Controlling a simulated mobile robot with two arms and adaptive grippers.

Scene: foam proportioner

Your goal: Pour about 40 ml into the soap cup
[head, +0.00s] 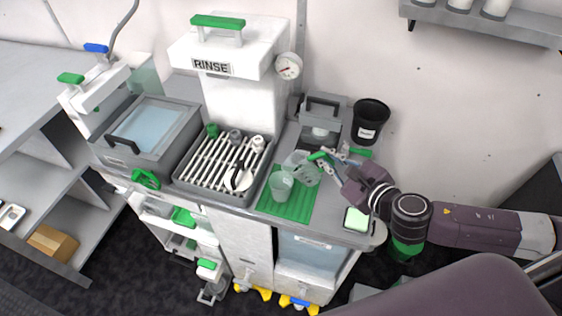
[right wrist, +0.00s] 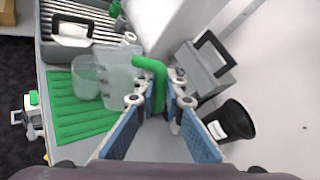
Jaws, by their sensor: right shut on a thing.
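A clear cup (head: 281,186) stands on the green ribbed mat (head: 290,212); it also shows in the right wrist view (right wrist: 86,80). My right gripper (head: 335,160) is shut on the green handle of a clear jug (head: 303,170). In the right wrist view the handle (right wrist: 156,72) lies between the blue-padded fingers, and the jug (right wrist: 120,76) partly overlaps the cup. The jug is close beside the cup, towards the back right. I cannot tell its exact tilt or any liquid level. My left gripper is not in view.
A RINSE station (head: 212,68), a slatted drain rack (head: 222,165) and a water basin (head: 150,125) stand to the left. Behind the jug are a grey caddy (head: 322,112) and a black labelled bin (head: 370,120).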

